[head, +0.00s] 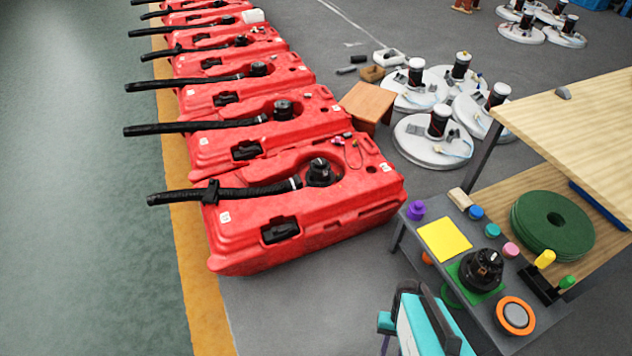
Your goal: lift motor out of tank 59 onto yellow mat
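Several red tanks stand in a row, and the nearest red tank (300,215) has small white number labels that are too small to read surely. A black motor (320,171) sits upright in its top recess, with a black hose (235,192) running left from it. The yellow mat (445,240) lies bare on a grey cart. Teal and dark grey parts at the bottom edge look like my arm and gripper (420,305). They are in front of the cart, apart from the nearest tank. The fingers cannot be made out, nor whether they hold anything.
Another black motor (482,268) stands on a green mat (459,285) on the grey cart (500,325). Small coloured items and an orange-ringed disc (515,315) surround it. A wooden bench (570,120) with green pads (553,226) stands right. Open floor (290,310) lies front of the tank.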

